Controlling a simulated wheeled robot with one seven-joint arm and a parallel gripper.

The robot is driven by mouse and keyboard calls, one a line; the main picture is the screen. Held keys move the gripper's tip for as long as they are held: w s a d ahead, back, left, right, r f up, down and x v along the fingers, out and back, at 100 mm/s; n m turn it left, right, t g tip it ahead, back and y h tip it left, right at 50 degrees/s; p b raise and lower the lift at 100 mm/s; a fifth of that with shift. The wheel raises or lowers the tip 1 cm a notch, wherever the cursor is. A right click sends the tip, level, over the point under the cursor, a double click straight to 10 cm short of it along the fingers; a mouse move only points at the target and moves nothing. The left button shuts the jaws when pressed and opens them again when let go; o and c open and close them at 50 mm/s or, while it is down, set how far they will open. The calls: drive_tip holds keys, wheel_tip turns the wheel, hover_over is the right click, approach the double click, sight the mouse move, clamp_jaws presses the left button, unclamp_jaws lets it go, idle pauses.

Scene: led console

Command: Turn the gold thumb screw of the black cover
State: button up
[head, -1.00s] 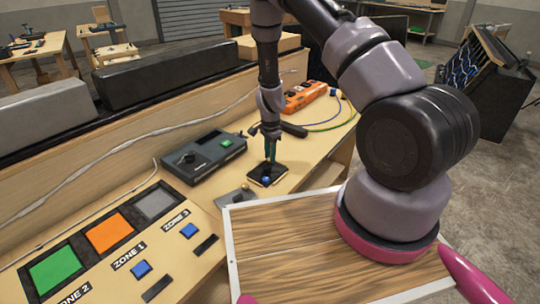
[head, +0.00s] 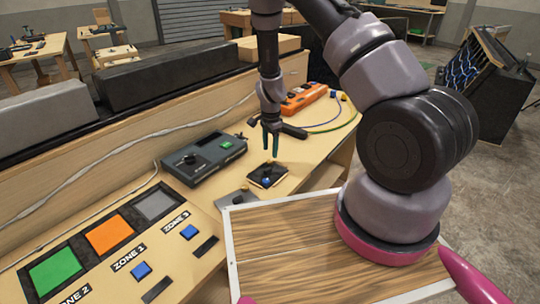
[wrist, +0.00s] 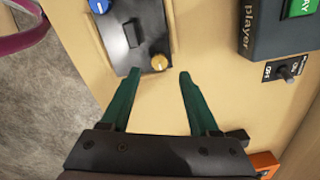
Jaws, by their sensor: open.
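The black cover (head: 272,176) lies on the bench, with a blue knob (head: 266,182) at its near edge. In the wrist view the black cover (wrist: 147,22) carries a dark raised block, the blue knob (wrist: 98,5) at one corner and the gold thumb screw (wrist: 159,63) at the opposite end. My gripper (head: 270,146) is above the far side of the cover, pointing down. In the wrist view my gripper (wrist: 160,72) has its green fingers spread and empty. The screw shows just beyond the gap between the fingertips, apart from both.
A dark grey player box (head: 205,160) with a green button stands left of the cover. A metal plate (head: 236,199) lies nearer. An orange device (head: 303,98) and cables are behind. In the wrist view a small on/off switch (wrist: 287,70) sits at right.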

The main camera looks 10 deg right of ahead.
wheel_tip(320, 180, up, 7)
idle(0.3)
drive_tip(key=shift+s, duration=0.1)
wheel_tip(320, 180, up, 15)
drive_tip(key=n+t+y, duration=0.1)
drive_tip(key=n+y, duration=0.1)
hover_over(270, 161)
drive_tip(key=s, duration=0.1)
drive_tip(key=s+d+r+n+t, duration=0.1)
drive_tip(key=s+r, duration=0.2)
drive_tip(key=r, duration=0.3)
drive_tip(key=s+d+r+n+t, duration=0.1)
drive_tip(key=s+r, duration=0.2)
drive_tip(key=r, duration=0.3)
drive_tip(key=s+d+r+n+t, duration=0.2)
drive_tip(key=s+r, duration=0.5)
drive_tip(key=s, duration=0.2)
drive_tip(key=s+d+r+n+t, duration=0.1)
drive_tip(key=s+d+r+n, duration=0.1)
drive_tip(key=s+r, duration=0.5)
drive_tip(key=s+n, duration=0.1)
drive_tip(key=s, duration=0.2)
drive_tip(key=shift+n+t, duration=0.3)
drive_tip(key=shift+t, duration=0.1)
